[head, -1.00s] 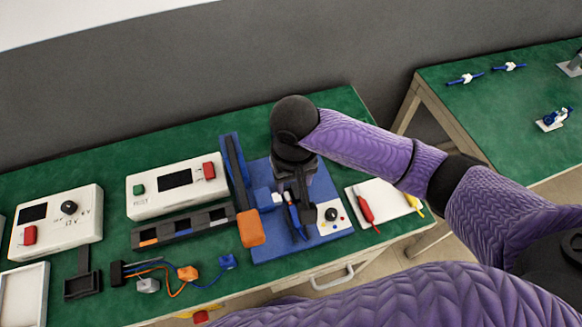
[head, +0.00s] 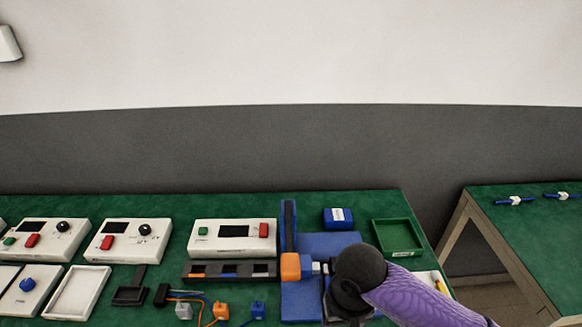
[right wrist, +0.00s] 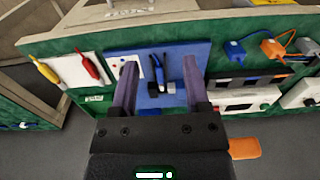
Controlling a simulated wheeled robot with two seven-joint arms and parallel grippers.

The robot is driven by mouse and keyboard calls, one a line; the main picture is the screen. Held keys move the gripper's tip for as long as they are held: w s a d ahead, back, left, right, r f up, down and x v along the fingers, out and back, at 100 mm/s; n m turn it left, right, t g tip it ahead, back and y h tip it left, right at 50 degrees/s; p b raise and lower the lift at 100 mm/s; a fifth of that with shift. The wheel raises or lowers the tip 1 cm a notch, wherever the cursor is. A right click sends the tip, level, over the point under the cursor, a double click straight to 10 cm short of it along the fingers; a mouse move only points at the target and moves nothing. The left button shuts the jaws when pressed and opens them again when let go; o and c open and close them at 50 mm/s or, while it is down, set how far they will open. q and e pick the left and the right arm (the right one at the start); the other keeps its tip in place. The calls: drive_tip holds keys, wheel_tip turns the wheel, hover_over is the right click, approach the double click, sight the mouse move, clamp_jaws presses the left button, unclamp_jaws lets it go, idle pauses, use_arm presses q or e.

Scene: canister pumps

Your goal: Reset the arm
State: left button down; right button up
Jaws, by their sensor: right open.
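My right arm (head: 430,298) comes in from the lower right in the head view. Its dark wrist hangs over the blue board (head: 330,243) and hides the gripper's fingers. In the right wrist view my right gripper (right wrist: 158,82) is open, its two fingers spread in front of the same blue board (right wrist: 190,52). A dark and blue part (right wrist: 156,70) on the board shows between the fingers, and I cannot tell whether they touch it. A blue bar with an orange block (head: 290,267) stands at the board's left side. My left gripper is not in view.
White instrument boxes (head: 232,240) and a dark slotted rack (head: 215,270) stand left of the board. A blue box (head: 330,219) and an empty green tray (head: 399,240) are behind it. Wired connectors (head: 221,311) lie at the front. A second table (head: 535,240) stands right, across a gap.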

drive_tip(key=s+a+f+n+t+y, duration=0.2)
drive_tip(key=s+a+y, duration=0.1)
drive_tip(key=s, duration=0.2)
drive_tip(key=s+d+m+h, duration=0.1)
drive_tip(key=s+d+h, duration=0.2)
drive_tip(key=s+d, duration=0.6)
wheel_tip(320, 180, down, 20)
drive_tip(key=s+b, duration=0.1)
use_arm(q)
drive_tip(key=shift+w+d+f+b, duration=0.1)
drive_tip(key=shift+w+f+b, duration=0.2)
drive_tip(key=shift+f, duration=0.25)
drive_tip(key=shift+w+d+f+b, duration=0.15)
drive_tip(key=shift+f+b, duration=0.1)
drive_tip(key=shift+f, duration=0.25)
use_arm(e)
drive_tip(key=s+d+f+g, duration=0.1)
drive_tip(key=s+d+f, duration=0.2)
drive_tip(key=s+f, duration=0.7)
drive_tip(key=shift+s+d+f+n+g+h, duration=0.15)
drive_tip(key=shift+s+f+n+g+h, duration=0.2)
drive_tip(key=shift+s, duration=0.8)
